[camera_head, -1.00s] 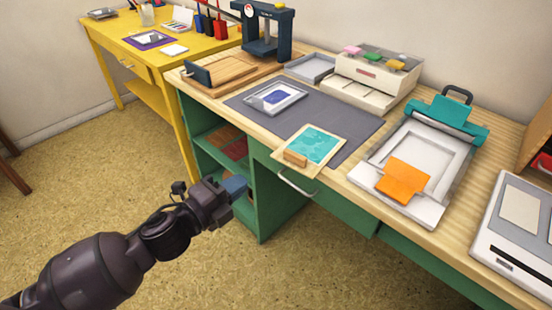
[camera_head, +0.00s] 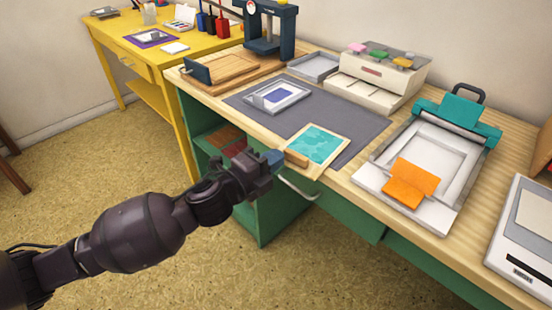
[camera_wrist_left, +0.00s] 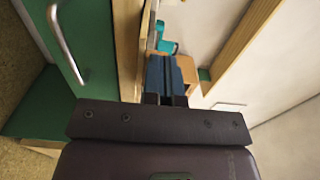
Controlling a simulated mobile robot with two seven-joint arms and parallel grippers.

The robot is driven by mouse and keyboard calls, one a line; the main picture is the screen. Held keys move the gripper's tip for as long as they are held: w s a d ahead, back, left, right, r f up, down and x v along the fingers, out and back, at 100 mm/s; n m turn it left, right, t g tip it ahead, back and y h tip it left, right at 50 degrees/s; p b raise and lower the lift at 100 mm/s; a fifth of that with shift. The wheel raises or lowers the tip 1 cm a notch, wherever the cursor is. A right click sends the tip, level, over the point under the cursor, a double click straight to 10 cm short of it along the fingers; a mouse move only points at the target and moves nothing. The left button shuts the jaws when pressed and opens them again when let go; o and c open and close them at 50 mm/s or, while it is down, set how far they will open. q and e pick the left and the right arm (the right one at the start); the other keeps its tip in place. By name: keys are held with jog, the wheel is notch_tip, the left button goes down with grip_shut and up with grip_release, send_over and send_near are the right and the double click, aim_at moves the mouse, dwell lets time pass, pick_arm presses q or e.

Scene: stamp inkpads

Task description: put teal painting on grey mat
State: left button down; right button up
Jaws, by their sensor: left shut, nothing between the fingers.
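The teal painting (camera_head: 319,143) lies face up on a pale board at the bench's front edge in the head view. A small wooden block (camera_head: 296,159) sits on its near left edge. The painting overlaps the front of the grey mat (camera_head: 345,112), with its near part off the mat. My left gripper (camera_head: 273,157) is shut and empty, its blue fingertips just left of the block; I cannot tell if they touch it. The shut fingers (camera_wrist_left: 166,78) also show in the left wrist view, by a tan wooden surface. My right gripper is not in view.
A grey-white frame with a blue patch (camera_head: 278,96) lies on the mat's left part. A press with an orange piece (camera_head: 409,183) stands right of the mat. A cream box (camera_head: 378,75) stands behind. A drawer handle (camera_head: 298,188) juts out below the bench edge.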

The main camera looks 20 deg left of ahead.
aim_at(302, 145)
pick_arm(q)
jog(key=shift+w+d, duration=0.1)
jog(key=shift+w, duration=0.1)
dwell(0.3)
jog(key=p+x, duration=0.2)
jog(key=x, duration=0.6)
jog(key=shift+r, duration=0.15)
jog(key=shift+w+d, duration=0.2)
jog(key=shift+w, duration=0.3)
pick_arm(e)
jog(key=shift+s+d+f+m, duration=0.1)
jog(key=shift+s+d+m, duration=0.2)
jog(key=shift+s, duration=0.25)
pick_arm(q)
jog(key=shift+f, duration=0.25)
jog(key=shift+a, duration=0.1)
